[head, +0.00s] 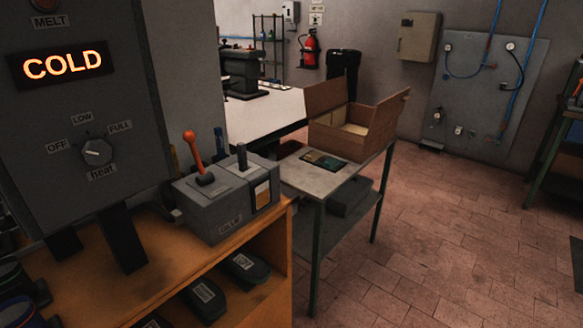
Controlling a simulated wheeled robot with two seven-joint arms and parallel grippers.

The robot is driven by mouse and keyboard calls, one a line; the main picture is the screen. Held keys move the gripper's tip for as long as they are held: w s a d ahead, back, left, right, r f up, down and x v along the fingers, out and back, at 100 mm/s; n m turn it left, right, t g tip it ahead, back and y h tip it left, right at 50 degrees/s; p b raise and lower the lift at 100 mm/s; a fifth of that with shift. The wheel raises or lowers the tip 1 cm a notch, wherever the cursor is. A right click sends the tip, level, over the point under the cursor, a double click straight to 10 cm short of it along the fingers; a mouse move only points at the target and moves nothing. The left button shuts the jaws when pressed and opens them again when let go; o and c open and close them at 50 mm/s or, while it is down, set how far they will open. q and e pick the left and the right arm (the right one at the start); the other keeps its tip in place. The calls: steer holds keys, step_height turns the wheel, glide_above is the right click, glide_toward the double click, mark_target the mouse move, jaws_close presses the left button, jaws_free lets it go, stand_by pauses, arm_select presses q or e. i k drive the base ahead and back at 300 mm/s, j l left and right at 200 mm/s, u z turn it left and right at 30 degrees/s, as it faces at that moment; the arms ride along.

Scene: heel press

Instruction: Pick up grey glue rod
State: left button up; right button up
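A grey box (205,212) with a label that seems to read "GLUE" stands on the wooden bench top, right of the dark machine. A short dark grey rod (242,158) stands upright in the top of its right part; it looks like the grey glue rod. An orange-handled lever (192,147) rises from the box's left part. A blue upright piece (219,140) shows behind the box; its base is hidden. Neither of my grippers is in view.
The machine (80,110) shows "COLD" and a heat dial (97,152). Dark labelled items (250,266) lie on the shelf below the bench top. Right of it stands a grey table (300,178) with an open cardboard box (345,130).

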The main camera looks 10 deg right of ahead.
mark_target(242, 155)
steer(key=i+l+u, duration=0.4)
steer(key=i, duration=0.15)
steer(key=i+l+u, duration=0.45)
steer(key=i+l, duration=0.05)
steer(key=l, duration=0.1)
